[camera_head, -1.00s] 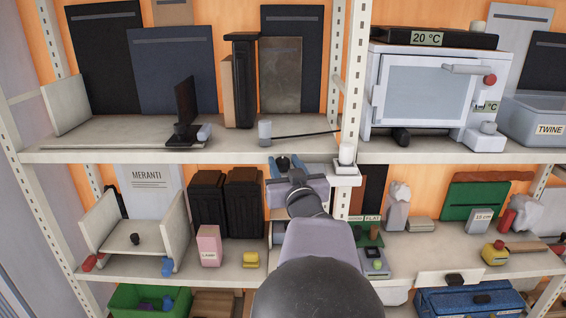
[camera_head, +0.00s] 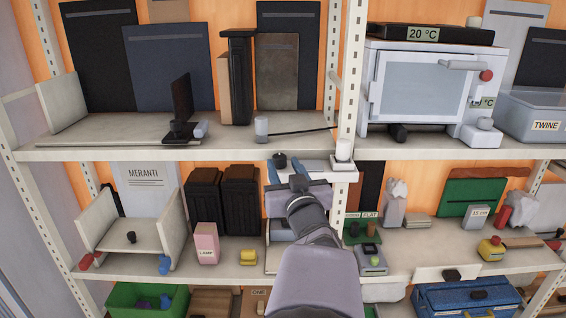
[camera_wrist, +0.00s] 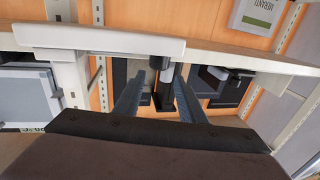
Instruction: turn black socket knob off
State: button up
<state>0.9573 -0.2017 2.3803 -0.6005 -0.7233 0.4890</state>
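The black socket knob (camera_head: 280,160) sits at the left end of a pale plate (camera_head: 318,168) at the front edge of the upper shelf.
A white oven (camera_head: 430,90) stands right of the shelf post (camera_head: 352,70). Below are dark bins (camera_head: 240,200), a pink box (camera_head: 207,243) and a yellow item (camera_head: 248,257).

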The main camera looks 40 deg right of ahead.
aim_at(278, 159)
jog(key=shift+w+a+r+m+h+p, duration=0.2)
jog(key=shift+w+a+r+m+p, duration=0.05)
jog(key=shift+w+r+p, duration=0.3)
jog(key=shift+w+a+r+m+h+p, duration=0.2)
jog(key=shift+w+r+m+p, duration=0.05)
jog(key=shift+w+r+p, duration=0.3)
jog(key=shift+s+a+f+m+g+h+p, duration=0.15)
jog(key=shift+f+m+g+h+p, duration=0.25)
jog(key=shift+m+g+h+p, duration=0.4)
jog(key=shift+s+a+f+m+g+h+p, duration=0.15)
jog(key=shift+f+m+g+h+p, duration=0.35)
jog(key=shift+g+p, duration=0.5)
jog(key=shift+a+f+m+g+h+p, duration=0.2)
jog(key=shift+f+m+g+h+p, duration=0.2)
jog(key=shift+g+h+p, duration=0.5)
jog(key=shift+d, duration=0.15)
jog(key=shift+p+x, duration=1.25)
jog(key=shift+x, duration=2.35)
jog(key=shift+w, duration=0.15)
jog(key=shift+t, duration=0.3)
jog(key=c, duration=0.8)
